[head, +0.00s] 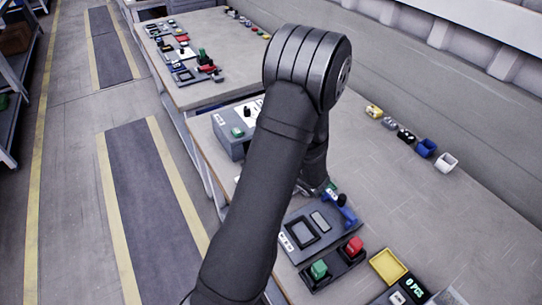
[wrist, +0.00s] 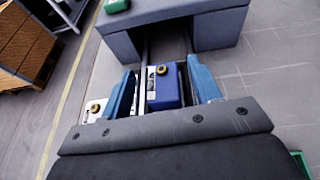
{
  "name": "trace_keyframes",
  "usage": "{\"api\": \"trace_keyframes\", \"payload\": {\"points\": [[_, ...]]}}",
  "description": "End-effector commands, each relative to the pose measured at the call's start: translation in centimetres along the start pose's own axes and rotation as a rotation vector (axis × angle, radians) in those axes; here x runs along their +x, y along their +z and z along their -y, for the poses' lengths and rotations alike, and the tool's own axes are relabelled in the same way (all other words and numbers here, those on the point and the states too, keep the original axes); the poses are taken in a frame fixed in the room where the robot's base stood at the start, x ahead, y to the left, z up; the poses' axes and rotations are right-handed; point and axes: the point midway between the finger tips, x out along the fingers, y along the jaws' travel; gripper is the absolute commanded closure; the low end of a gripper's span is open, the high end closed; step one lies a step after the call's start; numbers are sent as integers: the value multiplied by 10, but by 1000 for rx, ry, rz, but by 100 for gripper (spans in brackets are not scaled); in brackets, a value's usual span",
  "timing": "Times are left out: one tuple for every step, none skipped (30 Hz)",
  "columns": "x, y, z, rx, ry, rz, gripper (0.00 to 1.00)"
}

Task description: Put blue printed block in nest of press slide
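The blue printed block (wrist: 165,92) sits between my two blue fingers in the wrist view, with a pale strip along its left side. It stands at the front of the press slide (wrist: 142,50), whose rails run back under the press. My gripper (wrist: 163,70) is open around the block, with a gap visible on the left and a narrower one on the right. The nest is mostly hidden by the block and gripper body. The grey press (wrist: 178,22) stands just beyond. In the head view the press (head: 236,128) shows left of my arm, which hides the gripper and block.
A grey panel with a blue-handled device (head: 318,228), green and red buttons (head: 333,264) and a yellow tray (head: 388,266) lie in front. Small coloured containers (head: 427,148) line the right side. The right middle of the bench is clear. A second bench stands behind.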

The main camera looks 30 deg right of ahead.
Motion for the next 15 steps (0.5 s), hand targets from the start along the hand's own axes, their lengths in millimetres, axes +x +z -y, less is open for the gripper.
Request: {"api": "trace_keyframes", "payload": {"points": [[0, -24, -6, 24, 3, -48, 39], [0, -24, -6, 24, 3, -48, 39], [0, -24, -6, 24, 3, -48, 39], [0, -24, -6, 24, 3, -48, 39], [0, -24, -6, 24, 3, -48, 39], [0, -24, -6, 24, 3, -48, 39], [0, -24, -6, 24, 3, -48, 39], [0, -24, -6, 24, 3, -48, 39], [-1, -24, -6, 24, 3, -48, 39], [-2, -24, -5, 24, 2, -48, 39], [-4, -24, -5, 24, 2, -47, 39], [-7, -24, -5, 24, 2, -47, 39], [-10, -23, -5, 24, 1, -46, 39], [-14, -23, -4, 24, 0, -44, 39], [-20, -22, -4, 23, -1, -43, 39]]}}
